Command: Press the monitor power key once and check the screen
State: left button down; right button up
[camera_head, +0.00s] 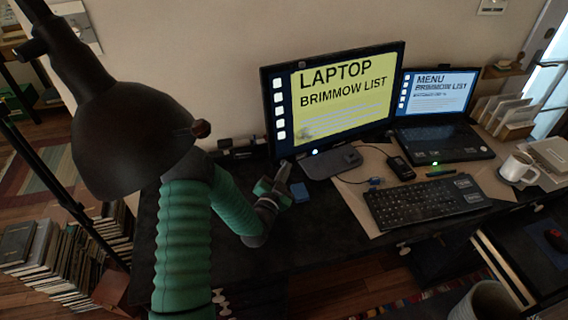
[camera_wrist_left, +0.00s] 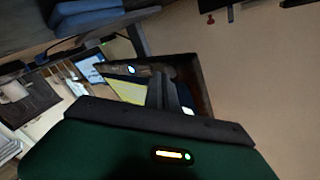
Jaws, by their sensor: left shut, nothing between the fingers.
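The monitor (camera_head: 345,95) stands on the desk, its screen lit yellow with "LAPTOP BRIMMOW LIST". A small white lit spot (camera_head: 314,152), apparently the power key, is on its lower bezel. In the left wrist view the yellow screen (camera_wrist_left: 128,90) is partly seen, with a blue-white lit spot (camera_wrist_left: 131,69) on the dark edge. My left gripper (camera_head: 284,170) is shut and empty, just below and left of the lit spot, seemingly apart from it. Its fingers (camera_wrist_left: 170,90) also show in the left wrist view. My right gripper is not in view.
A laptop (camera_head: 437,105) shows "MENU BRIMMOW LIST". A keyboard (camera_head: 425,200), a black mouse-like object (camera_head: 401,168) and a white mug (camera_head: 518,168) lie to the right. A black lamp (camera_head: 130,140) hangs over the left side.

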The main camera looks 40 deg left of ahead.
pick_arm(q)
jog(key=shift+w+a, duration=0.1)
jog(key=shift+a, duration=0.05)
dwell(0.3)
jog(key=shift+s+d+r, duration=0.1)
jog(key=shift+s+d, duration=0.25)
jog(key=shift+d, duration=0.2)
jog(key=shift+d, duration=0.1)
jog(key=s+d, duration=0.2)
jog(key=d, duration=0.1)
jog(key=s+d+r, duration=0.1)
jog(key=d, duration=0.1)
jog(key=shift+p, duration=0.4)
